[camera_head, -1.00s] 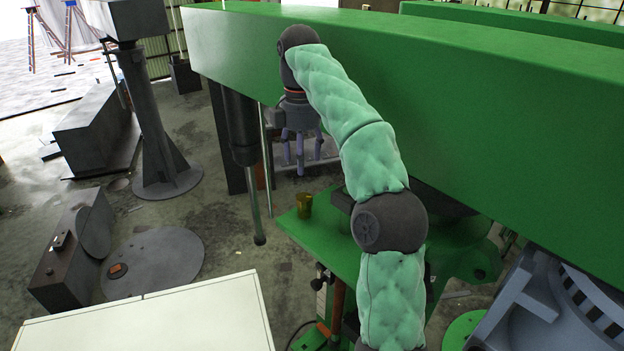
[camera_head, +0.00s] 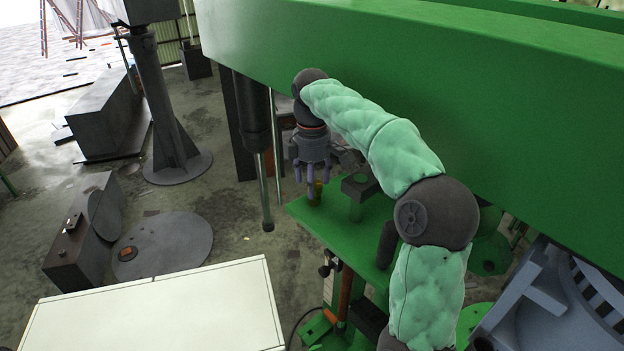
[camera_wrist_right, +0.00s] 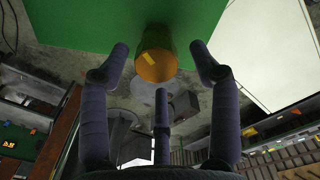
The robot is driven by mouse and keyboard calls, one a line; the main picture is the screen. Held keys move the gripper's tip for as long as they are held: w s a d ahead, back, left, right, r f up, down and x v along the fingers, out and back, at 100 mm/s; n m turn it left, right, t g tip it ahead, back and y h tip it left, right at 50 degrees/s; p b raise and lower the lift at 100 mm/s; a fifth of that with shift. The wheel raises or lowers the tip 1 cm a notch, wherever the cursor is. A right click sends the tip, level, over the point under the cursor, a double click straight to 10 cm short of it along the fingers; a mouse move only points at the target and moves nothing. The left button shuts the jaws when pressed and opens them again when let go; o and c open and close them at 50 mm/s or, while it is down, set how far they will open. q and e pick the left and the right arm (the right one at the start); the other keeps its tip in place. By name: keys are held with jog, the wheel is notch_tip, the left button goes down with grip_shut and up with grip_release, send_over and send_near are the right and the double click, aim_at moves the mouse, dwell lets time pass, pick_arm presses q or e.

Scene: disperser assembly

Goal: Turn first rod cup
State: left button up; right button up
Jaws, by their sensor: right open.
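The rod cup (camera_head: 315,192) is a small amber-brown cup near the left corner of the green table (camera_head: 345,236). My right gripper (camera_head: 312,190) points down at the cup from above, its fingers close around or beside it. In the right wrist view the cup (camera_wrist_right: 156,58) shows its round orange end between the spread fingertips of my gripper (camera_wrist_right: 160,72). The fingers are open and I see a gap on both sides of the cup. My left gripper is not in view.
A dark cylinder with a thin rod (camera_head: 258,135) hangs just left of my right gripper. A big green beam (camera_head: 420,110) runs behind my arm. A green post with a dark block (camera_head: 357,190) stands right of the cup. A white cabinet top (camera_head: 160,305) is at lower left.

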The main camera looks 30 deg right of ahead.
jog(key=shift+f, duration=0.1)
jog(key=shift+d, duration=0.1)
jog(key=c, duration=1.1)
